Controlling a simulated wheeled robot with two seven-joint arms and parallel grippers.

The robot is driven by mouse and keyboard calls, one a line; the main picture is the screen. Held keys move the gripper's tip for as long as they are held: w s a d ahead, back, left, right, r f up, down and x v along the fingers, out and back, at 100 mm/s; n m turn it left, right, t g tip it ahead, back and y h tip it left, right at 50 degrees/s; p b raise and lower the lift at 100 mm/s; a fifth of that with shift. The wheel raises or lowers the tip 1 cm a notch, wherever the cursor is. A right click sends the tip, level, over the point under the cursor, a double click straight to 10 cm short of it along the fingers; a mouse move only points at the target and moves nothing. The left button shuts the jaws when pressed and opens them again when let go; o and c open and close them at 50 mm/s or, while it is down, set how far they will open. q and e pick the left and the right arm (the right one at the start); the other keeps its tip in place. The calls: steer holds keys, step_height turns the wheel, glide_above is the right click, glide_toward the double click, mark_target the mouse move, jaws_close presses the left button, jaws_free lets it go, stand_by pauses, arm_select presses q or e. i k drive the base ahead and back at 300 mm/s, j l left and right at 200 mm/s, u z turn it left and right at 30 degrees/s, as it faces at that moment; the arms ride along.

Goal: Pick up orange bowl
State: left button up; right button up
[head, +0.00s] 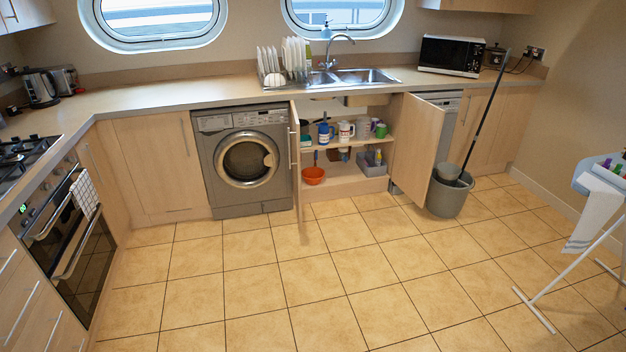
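The orange bowl (313,176) sits on the bottom shelf of the open cupboard (345,183) under the sink, at the left of that shelf. Something thin and dark stands up just above or behind the bowl. Neither of my grippers shows in the head view, and no part of my arms is visible.
Two cupboard doors stand open, left (307,178) and right (416,147). A grey mop bucket (449,196) stands by the right door. A grey caddy (372,168) shares the bottom shelf; mugs (345,132) stand above. An ironing board (601,178) is at right. The tiled floor (300,285) is clear.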

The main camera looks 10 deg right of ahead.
mark_target(312, 175)
steer(key=i+l+z, duration=0.8)
steer(key=i, duration=0.15)
steer(key=i+z, duration=0.4)
steer(key=i, duration=0.15)
